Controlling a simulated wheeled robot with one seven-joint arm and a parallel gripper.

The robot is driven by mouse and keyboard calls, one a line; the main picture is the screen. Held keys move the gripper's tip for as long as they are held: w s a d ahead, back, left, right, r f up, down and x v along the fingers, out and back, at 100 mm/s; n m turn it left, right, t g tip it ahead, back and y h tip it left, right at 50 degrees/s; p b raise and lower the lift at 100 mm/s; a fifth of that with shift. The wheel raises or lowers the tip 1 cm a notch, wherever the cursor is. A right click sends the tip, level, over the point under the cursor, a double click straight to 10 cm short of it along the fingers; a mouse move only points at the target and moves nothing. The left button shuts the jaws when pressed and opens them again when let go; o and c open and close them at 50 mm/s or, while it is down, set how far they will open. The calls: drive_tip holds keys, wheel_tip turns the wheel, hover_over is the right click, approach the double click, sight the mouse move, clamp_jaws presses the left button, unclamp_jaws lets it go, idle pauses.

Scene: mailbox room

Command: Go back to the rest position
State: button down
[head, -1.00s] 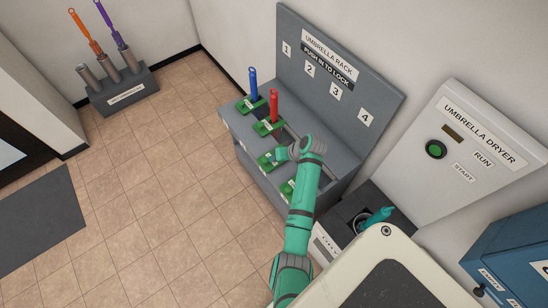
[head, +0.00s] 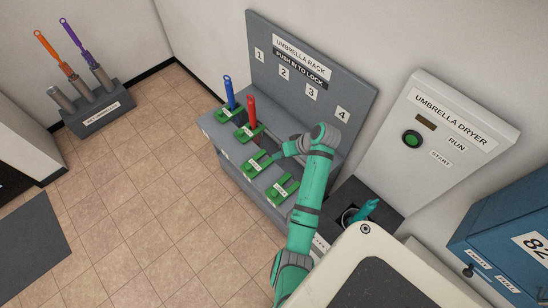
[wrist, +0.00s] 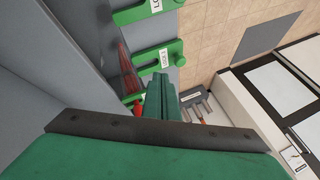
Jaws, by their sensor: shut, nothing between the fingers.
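My gripper (head: 278,154) is over the umbrella rack, near the third green lock plate (head: 256,163). In the wrist view its fingers (wrist: 162,98) are together with nothing between them. The grey umbrella rack (head: 262,190) holds a blue umbrella (head: 229,93) in slot 1 and a red umbrella (head: 251,111) in slot 2, both upright. Part of the red umbrella (wrist: 137,108) also shows in the wrist view, partly hidden behind my gripper. The fourth lock plate (head: 283,189) is uncovered.
The umbrella dryer (head: 437,142) stands at the right, with a teal umbrella (head: 366,209) in the opening beside my arm. A blue box (head: 500,248) is at the far right. A grey stand (head: 100,112) holds orange and purple umbrellas at the upper left. The tiled floor (head: 150,190) at left is clear.

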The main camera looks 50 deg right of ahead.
drive_tip(key=shift+s+d+r, duration=0.1)
drive_tip(key=shift+s+r, duration=0.05)
drive_tip(key=shift+r, duration=0.1)
drive_tip(key=shift+f, duration=0.1)
idle(0.4)
drive_tip(key=shift+h, duration=0.8)
drive_tip(key=a+f, duration=0.6)
drive_tip(key=shift+s+a+f, duration=0.1)
drive_tip(key=shift+a+f, duration=0.15)
drive_tip(key=shift+a, duration=0.05)
drive_tip(key=s+a+f+t+h, duration=0.15)
drive_tip(key=s+a, duration=0.25)
drive_tip(key=a, duration=0.5)
drive_tip(key=s+a+f+h, duration=0.2)
drive_tip(key=s+a+f, duration=0.15)
drive_tip(key=a, duration=0.45)
drive_tip(key=s+a+r+n+t+y, duration=0.1)
drive_tip(key=s+a+r+t, duration=0.1)
drive_tip(key=s+a+r, duration=0.3)
drive_tip(key=s+a+r+n+t, duration=0.2)
drive_tip(key=s+a+r, duration=0.3)
drive_tip(key=r, duration=0.7)
drive_tip(key=s+a+r+n+t+y, duration=0.1)
drive_tip(key=s+a+r+n+t, duration=0.1)
drive_tip(key=s+a+r, duration=0.3)
wheel_tip(320, 180, up, 4)
drive_tip(key=a+t, duration=0.1)
drive_tip(key=a, duration=0.2)
drive_tip(key=shift+y, duration=0.35)
